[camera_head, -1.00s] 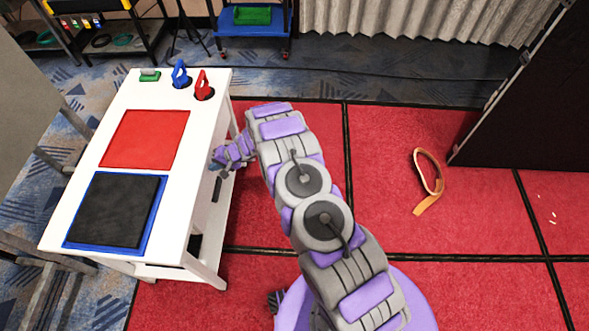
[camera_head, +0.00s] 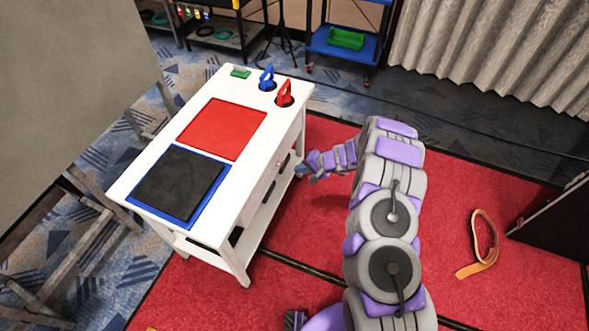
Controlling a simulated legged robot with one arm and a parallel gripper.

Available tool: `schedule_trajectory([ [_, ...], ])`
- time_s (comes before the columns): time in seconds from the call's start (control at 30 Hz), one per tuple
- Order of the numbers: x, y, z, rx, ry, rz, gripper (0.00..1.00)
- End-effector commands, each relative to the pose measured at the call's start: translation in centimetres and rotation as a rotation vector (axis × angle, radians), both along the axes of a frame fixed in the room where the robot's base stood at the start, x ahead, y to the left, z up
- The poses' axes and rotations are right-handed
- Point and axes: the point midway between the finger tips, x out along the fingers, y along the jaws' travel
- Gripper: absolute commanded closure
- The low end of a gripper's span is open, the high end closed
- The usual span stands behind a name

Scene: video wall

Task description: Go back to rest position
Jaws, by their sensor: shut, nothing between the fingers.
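My gripper (camera_head: 301,169) is at the end of my purple and grey arm, beside the right side of the white table (camera_head: 285,95). It is shut and holds nothing. It looks close to the drawer side of the table; I cannot tell whether it touches. On the table top lie a red square (camera_head: 222,128) and a black pad (camera_head: 180,187) on a blue square (camera_head: 216,196). A blue-handled item (camera_head: 267,77) and a red-handled item (camera_head: 284,93) stand in dark round holes at the far end, near a small green block (camera_head: 240,72).
An orange strap (camera_head: 481,246) lies on the red carpet (camera_head: 440,190) at the right. A dark panel (camera_head: 555,225) stands at the right edge. A blue cart (camera_head: 346,55) and a black rack (camera_head: 222,38) stand at the back. A grey board (camera_head: 75,75) is at the left.

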Motion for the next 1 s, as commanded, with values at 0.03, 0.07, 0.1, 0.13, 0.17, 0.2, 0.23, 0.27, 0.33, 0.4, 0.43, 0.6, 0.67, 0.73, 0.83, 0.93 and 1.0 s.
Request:
schedule_trajectory([
  [0.03, -0.1, -0.2, 0.3, 0.001, -0.001, 0.001, 1.00],
  [0.07, -0.1, -0.4, 0.4, 0.001, -0.001, 0.001, 1.00],
  [0.1, -0.1, -0.5, 0.5, 0.001, -0.001, 0.001, 1.00],
  [0.13, -0.2, -0.6, 0.6, 0.001, -0.002, 0.001, 1.00],
  [0.17, -0.2, -0.6, 0.6, 0.001, -0.002, 0.001, 1.00],
  [0.2, -0.2, -0.6, 0.6, 0.001, -0.001, 0.001, 1.00],
  [0.23, -0.2, -0.7, 0.6, 0.001, -0.001, 0.001, 1.00],
  [0.27, -0.2, -0.7, 0.6, 0.001, -0.001, 0.001, 1.00],
  [0.33, -0.2, -0.7, 0.6, 0.002, -0.001, 0.001, 1.00],
  [0.4, -0.2, -0.6, 1.1, 0.005, -0.002, 0.006, 1.00],
  [0.43, -0.3, -0.5, 1.4, 0.008, -0.003, 0.010, 1.00],
  [0.6, -1.4, 1.3, 6.3, 0.032, -0.007, 0.070, 1.00],
  [0.67, -2.4, 2.1, 8.6, 0.040, -0.002, 0.105, 1.00],
  [0.73, -3.6, 2.8, 11.3, 0.047, 0.000, 0.145, 1.00],
  [0.83, -5.6, 3.4, 14.9, 0.051, 0.007, 0.201, 1.00],
  [0.93, -7.8, 3.8, 18.2, 0.039, 0.014, 0.255, 1.00],
  [1.0, -9.5, 3.8, 20.4, 0.027, 0.018, 0.292, 1.00],
])
